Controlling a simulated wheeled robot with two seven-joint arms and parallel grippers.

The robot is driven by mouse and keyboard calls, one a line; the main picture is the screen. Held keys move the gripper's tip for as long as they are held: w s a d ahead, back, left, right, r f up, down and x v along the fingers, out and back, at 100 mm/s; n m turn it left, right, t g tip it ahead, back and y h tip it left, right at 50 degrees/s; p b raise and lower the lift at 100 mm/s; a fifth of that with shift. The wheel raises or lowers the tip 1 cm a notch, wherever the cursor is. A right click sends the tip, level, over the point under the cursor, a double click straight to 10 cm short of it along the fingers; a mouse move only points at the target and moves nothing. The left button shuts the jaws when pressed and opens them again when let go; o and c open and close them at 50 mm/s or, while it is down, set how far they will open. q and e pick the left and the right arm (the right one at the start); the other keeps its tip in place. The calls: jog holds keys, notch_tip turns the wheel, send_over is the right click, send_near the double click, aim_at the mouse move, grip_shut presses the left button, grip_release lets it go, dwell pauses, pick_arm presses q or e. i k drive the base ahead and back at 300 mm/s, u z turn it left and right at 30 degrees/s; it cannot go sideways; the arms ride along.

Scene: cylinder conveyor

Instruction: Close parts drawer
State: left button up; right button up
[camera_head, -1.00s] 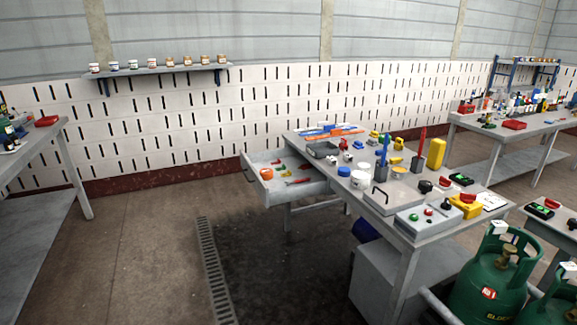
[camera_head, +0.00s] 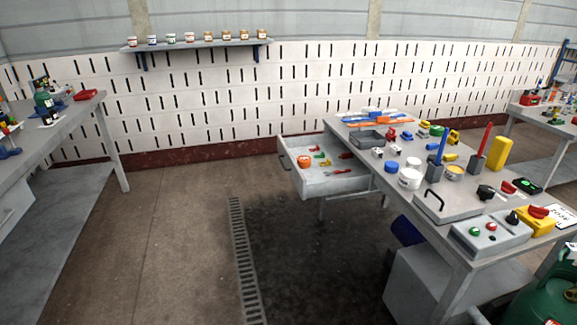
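The parts drawer (camera_head: 322,185) is pulled out from the left side of the grey workbench (camera_head: 445,205) at the right. It holds an orange round item (camera_head: 304,161) and several small red, yellow and green parts. The drawer's free end faces left, over open floor. Neither of my grippers shows in the head view.
Another grey table (camera_head: 40,140) stands at the left. A floor grate (camera_head: 243,262) runs between it and the workbench, and the floor there is clear. A green gas cylinder (camera_head: 552,303) stands at the lower right. A wall shelf (camera_head: 198,45) holds several jars.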

aim_at(311, 182)
jog(key=z, duration=0.1)
jog(key=i, duration=0.6)
jog(key=z, duration=0.35)
jog(key=i, duration=1.8)
jog(key=z, duration=0.1)
